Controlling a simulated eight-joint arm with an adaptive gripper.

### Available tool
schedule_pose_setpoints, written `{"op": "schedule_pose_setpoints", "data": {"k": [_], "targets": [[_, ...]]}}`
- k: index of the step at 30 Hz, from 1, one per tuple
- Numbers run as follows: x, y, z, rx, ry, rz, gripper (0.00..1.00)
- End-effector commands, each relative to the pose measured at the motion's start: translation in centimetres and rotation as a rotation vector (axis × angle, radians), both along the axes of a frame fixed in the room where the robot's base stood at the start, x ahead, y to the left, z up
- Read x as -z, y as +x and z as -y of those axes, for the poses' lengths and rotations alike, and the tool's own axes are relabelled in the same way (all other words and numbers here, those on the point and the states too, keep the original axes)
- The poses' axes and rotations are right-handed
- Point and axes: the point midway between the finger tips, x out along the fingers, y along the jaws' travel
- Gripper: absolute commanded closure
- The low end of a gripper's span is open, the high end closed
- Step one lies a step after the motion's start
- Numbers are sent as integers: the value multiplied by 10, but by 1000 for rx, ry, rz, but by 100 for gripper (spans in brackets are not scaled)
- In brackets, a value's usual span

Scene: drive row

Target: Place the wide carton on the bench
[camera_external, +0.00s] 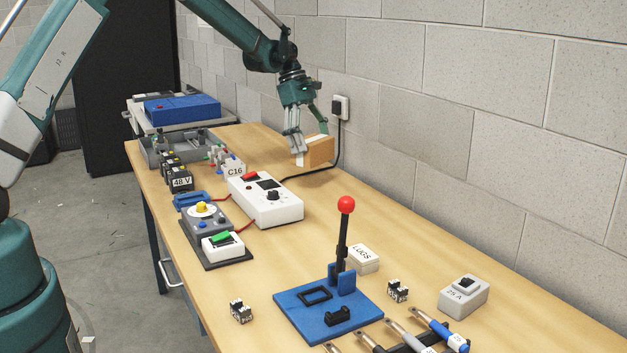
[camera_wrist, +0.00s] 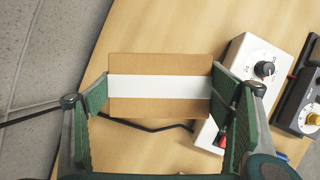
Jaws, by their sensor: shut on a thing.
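The wide carton (camera_external: 320,152) is a brown box with a white band, near the wall at the far part of the bench (camera_external: 400,235). My gripper (camera_external: 311,147) is shut on it, one finger at each end. In the wrist view the carton (camera_wrist: 160,64) lies across between the green finger pads of my gripper (camera_wrist: 160,88), its white band running from pad to pad. The carton is low over the bench top; I cannot tell whether its underside touches. The far finger is partly hidden in the external view.
A black cable (camera_external: 318,173) runs from the wall socket (camera_external: 340,107) past the carton to a white control box (camera_external: 265,202). A C16 label (camera_external: 235,171) and small parts stand left of it. A blue lever base (camera_external: 328,308) is nearer. Clear wood lies along the wall.

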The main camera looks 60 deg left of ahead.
Motion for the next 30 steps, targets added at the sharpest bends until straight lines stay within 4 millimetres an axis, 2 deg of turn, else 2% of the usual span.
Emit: {"op": "schedule_pose_setpoints", "data": {"k": [8, 18, 21, 30], "targets": [[8, 1, 0, 0, 0, 0, 40], [52, 0, 0, 0, 0, 0, 40], [59, 0, 0, 0, 0, 0, 40], [62, 0, 0, 0, 0, 0, 40]]}}
